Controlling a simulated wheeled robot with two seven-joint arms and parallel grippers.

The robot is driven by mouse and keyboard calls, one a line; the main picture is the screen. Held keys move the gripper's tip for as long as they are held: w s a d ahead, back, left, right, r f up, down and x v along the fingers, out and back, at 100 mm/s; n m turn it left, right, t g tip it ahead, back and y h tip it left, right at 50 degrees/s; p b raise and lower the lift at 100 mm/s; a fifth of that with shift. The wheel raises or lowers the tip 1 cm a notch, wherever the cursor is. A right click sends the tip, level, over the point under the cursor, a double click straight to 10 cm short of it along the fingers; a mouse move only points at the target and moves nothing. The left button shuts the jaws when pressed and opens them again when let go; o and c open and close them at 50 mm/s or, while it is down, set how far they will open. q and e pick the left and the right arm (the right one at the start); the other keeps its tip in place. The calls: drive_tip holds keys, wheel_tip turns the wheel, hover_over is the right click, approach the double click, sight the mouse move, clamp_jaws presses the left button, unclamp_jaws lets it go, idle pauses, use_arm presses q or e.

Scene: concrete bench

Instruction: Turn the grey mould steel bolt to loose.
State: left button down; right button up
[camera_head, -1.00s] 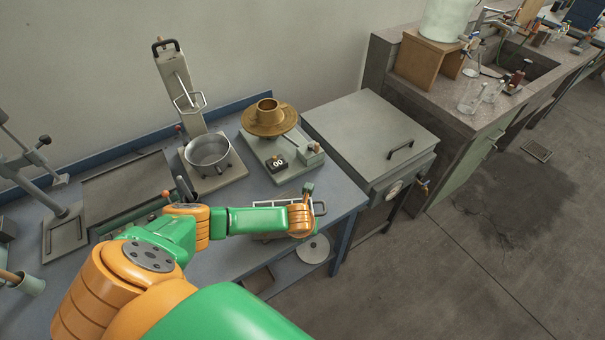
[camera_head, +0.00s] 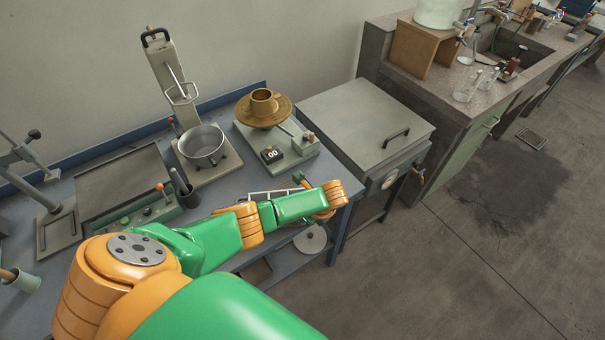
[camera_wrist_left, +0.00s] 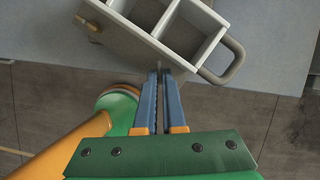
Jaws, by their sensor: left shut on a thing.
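The grey mould (camera_wrist_left: 135,42) shows in the left wrist view as an open box with partitioned compartments and a looped handle at its right. In the head view the mould (camera_head: 262,194) sits at the bench's front edge, mostly covered by my left arm. My left gripper (camera_wrist_left: 163,72) has its blue fingers nearly together at the mould's near side wall. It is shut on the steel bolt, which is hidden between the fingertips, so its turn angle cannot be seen. The left fingertips are hidden in the head view. My right gripper is not in view.
A steel pot (camera_head: 204,145) and a scale (camera_head: 290,155) carrying a brass dish (camera_head: 263,107) stand behind the mould. A grey lidded box (camera_head: 365,125) stands to the right. Open floor lies beyond the front edge.

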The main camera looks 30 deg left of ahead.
use_arm(q)
drive_tip(key=n+b, duration=0.1)
drive_tip(key=n+g, duration=0.1)
drive_tip(key=n, duration=0.1)
drive_tip(key=n+b, duration=0.1)
drive_tip(key=shift+w+f+n+g+b, duration=0.2)
drive_tip(key=shift+w+n+g+b, duration=0.1)
drive_tip(key=shift+g, duration=0.1)
drive_tip(key=shift+w+r+n+g+h+b, duration=0.15)
drive_tip(key=shift+n+g+b, duration=0.25)
drive_tip(key=shift+n+b, duration=0.5)
drive_tip(key=shift+s+n+g+h+b, duration=0.15)
drive_tip(key=shift+n+g+b, duration=0.35)
drive_tip(key=shift+n, duration=0.6)
drive_tip(key=shift+w+a, duration=0.1)
drive_tip(key=c, duration=1)
unclamp_jaws()
drive_tip(key=shift+r, duration=0.1)
